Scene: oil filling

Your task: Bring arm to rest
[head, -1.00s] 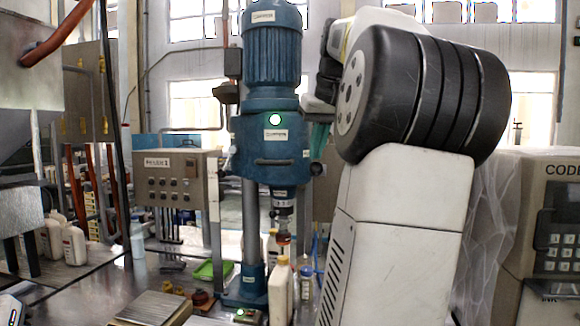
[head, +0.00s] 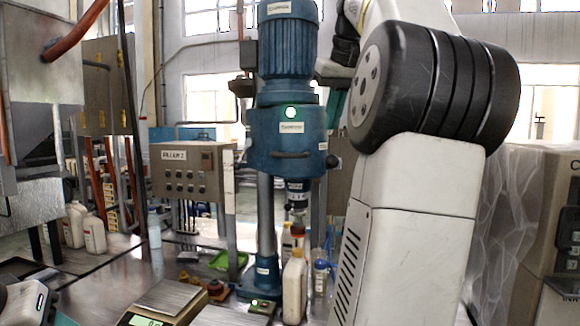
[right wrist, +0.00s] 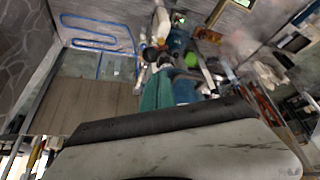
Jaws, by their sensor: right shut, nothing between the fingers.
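My right arm fills the right of the head view, its white link upright and its black ringed joint on top. My right gripper (head: 338,106) shows only in part behind that joint, raised beside the blue machine (head: 287,140). Its teal fingers also show in the right wrist view (right wrist: 166,92); they are together, with nothing seen held. A white part of my left arm shows at the lower left corner; its fingers cannot be made out.
A cream bottle (head: 294,288) and a clear bottle (head: 320,280) stand by the machine's base. A scale (head: 165,302) sits in front. A control box (head: 188,173) stands left of the machine.

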